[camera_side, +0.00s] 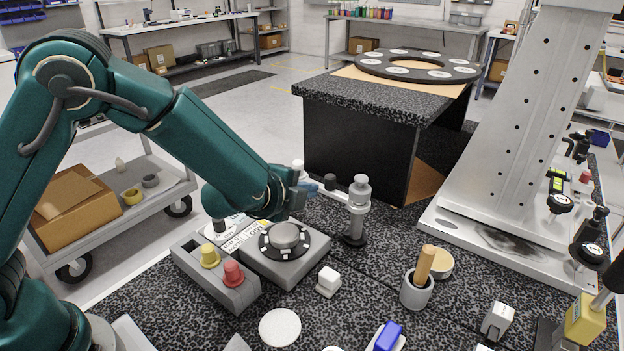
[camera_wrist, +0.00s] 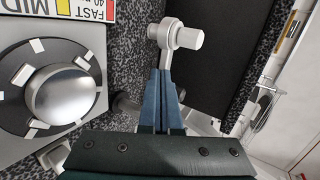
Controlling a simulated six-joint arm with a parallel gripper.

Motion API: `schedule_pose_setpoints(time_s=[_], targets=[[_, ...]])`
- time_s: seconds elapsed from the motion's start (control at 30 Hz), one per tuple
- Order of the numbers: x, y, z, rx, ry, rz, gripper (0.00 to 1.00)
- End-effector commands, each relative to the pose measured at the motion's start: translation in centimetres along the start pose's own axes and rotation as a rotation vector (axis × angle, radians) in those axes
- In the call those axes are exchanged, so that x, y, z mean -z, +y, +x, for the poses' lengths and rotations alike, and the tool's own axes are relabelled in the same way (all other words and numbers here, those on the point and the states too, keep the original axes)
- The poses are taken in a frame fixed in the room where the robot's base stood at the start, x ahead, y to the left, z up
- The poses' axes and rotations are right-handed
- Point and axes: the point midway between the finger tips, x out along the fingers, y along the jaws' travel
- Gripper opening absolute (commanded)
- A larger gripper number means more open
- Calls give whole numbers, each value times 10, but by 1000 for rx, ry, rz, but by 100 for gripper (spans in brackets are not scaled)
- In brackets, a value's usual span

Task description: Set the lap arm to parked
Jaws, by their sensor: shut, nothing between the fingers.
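A light grey metal post (camera_side: 357,205) with a round top and a short side arm stands on a dark foot on the speckled bench; it looks like the lap arm. My gripper (camera_side: 312,187) is just left of the post, low over the bench. No parked mark is readable.
Left of the post is a speed dial (camera_side: 285,238) with a silver knob, beside a box with yellow and red buttons (camera_side: 233,273). A black-sided stand (camera_side: 350,140) rises behind. A cup holding a wooden handle (camera_side: 418,285) and a tall metal column (camera_side: 520,130) are to the right.

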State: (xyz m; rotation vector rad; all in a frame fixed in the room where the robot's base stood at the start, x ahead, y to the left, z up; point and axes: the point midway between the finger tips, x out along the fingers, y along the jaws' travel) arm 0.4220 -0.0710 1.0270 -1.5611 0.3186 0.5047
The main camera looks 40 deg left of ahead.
Motion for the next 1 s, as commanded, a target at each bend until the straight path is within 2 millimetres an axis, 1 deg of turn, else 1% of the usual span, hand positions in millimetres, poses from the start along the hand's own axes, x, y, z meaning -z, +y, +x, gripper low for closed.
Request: schedule_pose_setpoints(time_s=[0.03, 0.17, 0.47, 0.57, 0.67, 0.77, 0.9, 1.0], targets=[[-2, -2, 4, 0, -2, -2, 0], [-3, -5, 9, 1, -1, 1, 0], [-4, -5, 9, 2, -3, 2, 0], [-4, -3, 6, 2, -2, 3, 0], [-4, 1, -1, -1, -2, 3, 0], [-5, 7, -13, -3, 1, 3, 0], [-6, 19, -34, -9, 5, 1, 0], [-7, 16, -53, -3, 7, -4, 0]])
